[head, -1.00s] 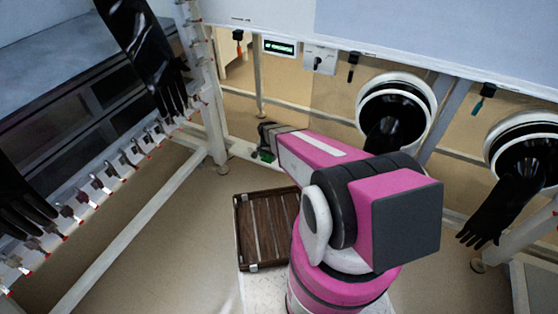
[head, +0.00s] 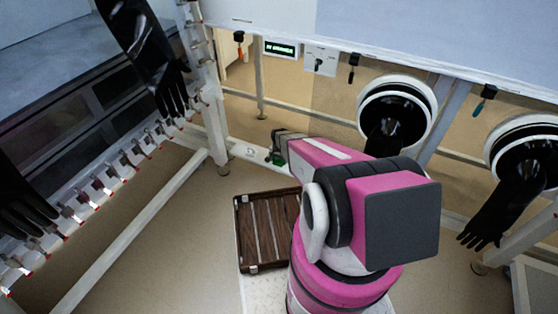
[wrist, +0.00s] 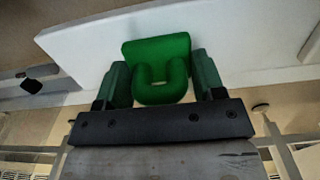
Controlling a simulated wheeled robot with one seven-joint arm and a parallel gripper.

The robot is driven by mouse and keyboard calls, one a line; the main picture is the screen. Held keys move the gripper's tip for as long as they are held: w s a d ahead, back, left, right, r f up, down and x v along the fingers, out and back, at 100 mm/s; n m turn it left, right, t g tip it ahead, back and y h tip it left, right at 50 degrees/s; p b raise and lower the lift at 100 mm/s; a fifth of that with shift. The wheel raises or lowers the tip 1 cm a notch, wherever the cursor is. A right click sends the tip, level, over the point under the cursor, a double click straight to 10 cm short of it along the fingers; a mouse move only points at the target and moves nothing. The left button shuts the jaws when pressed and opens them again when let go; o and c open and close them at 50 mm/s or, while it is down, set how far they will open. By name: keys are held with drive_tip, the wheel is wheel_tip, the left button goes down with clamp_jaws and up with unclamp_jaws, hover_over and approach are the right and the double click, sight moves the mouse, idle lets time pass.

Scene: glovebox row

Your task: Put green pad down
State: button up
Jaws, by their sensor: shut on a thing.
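The green pad (wrist: 159,62) is a flat green block with a rounded U-shaped loop on its near side. In the wrist view it sits between the two dark green fingers of my gripper (wrist: 160,84), which is shut on it. Behind the pad in that view is a white flat surface (wrist: 228,38); I cannot tell whether the pad touches it. In the head view my gripper (head: 276,158) is small and partly hidden by my arm, near the white rail below the glovebox. The pad is hard to make out there.
A brown slatted tray (head: 262,232) lies beside my base. Black gloves hang at left (head: 150,60) and from round ports (head: 398,112) at right. A row of small clips (head: 105,172) lines the left frame. A lit display (head: 281,49) is on the back panel.

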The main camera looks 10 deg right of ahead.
drive_tip(key=shift+f, duration=0.1)
drive_tip(key=o, duration=0.8)
drive_tip(key=shift+o, duration=0.2)
wheel_tip(320, 180, up, 12)
drive_tip(key=shift+s+r, duration=0.1)
drive_tip(key=shift+r, duration=0.1)
drive_tip(key=s+r+n, duration=0.7)
drive_tip(key=s+r, duration=1.4)
drive_tip(key=r, duration=0.2)
drive_tip(key=shift+s+r, duration=0.2)
drive_tip(key=shift+r, duration=0.15)
drive_tip(key=shift+a, duration=0.1)
